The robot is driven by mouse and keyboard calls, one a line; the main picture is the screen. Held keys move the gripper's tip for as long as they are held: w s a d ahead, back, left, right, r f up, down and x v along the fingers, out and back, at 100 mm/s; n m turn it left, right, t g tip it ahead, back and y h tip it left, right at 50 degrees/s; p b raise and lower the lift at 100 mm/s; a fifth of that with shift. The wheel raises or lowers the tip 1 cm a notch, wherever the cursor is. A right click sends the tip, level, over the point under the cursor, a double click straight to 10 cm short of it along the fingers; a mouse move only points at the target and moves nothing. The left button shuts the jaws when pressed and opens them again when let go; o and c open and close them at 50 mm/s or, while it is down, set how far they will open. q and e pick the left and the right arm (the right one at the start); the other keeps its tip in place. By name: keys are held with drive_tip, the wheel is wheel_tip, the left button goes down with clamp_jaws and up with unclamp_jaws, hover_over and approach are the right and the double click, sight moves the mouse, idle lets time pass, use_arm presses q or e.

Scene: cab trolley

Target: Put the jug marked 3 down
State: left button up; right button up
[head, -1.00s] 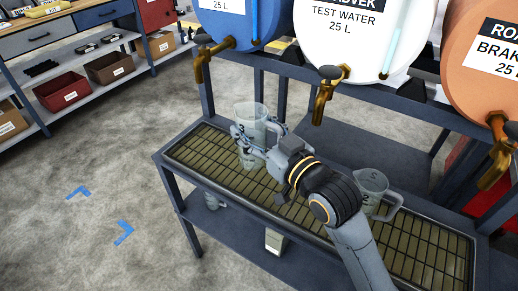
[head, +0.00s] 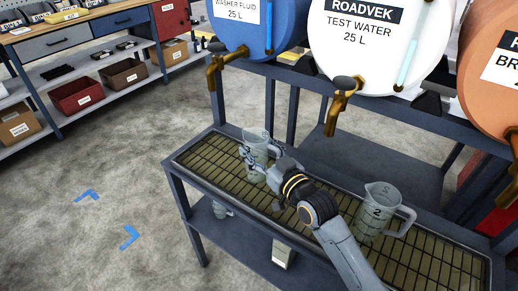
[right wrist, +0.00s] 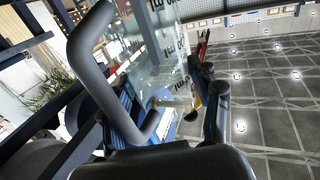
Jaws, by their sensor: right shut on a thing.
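A clear jug (head: 256,148) is at the left part of the grated drip tray (head: 335,214) on the trolley. My right gripper (head: 250,163) is shut on it from the right. The jug looks upright and low over the grate; I cannot tell if its base touches. Its mark is not readable in the head view. In the right wrist view, the clear jug wall (right wrist: 165,50) and grey handle (right wrist: 105,80) fill the near left. A second jug, marked 2 (head: 376,212), stands on the tray to the right. My left gripper is not in view.
A blue drum (head: 240,25), a white test water drum (head: 375,45) and an orange drum (head: 485,75) hang above the tray's back, with brass taps in front.

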drive_tip(key=o, duration=1.2)
drive_tip(key=shift+f, duration=0.15)
drive_tip(key=shift+r, duration=0.3)
drive_tip(key=v, duration=1.2)
drive_tip(key=shift+f, duration=0.1)
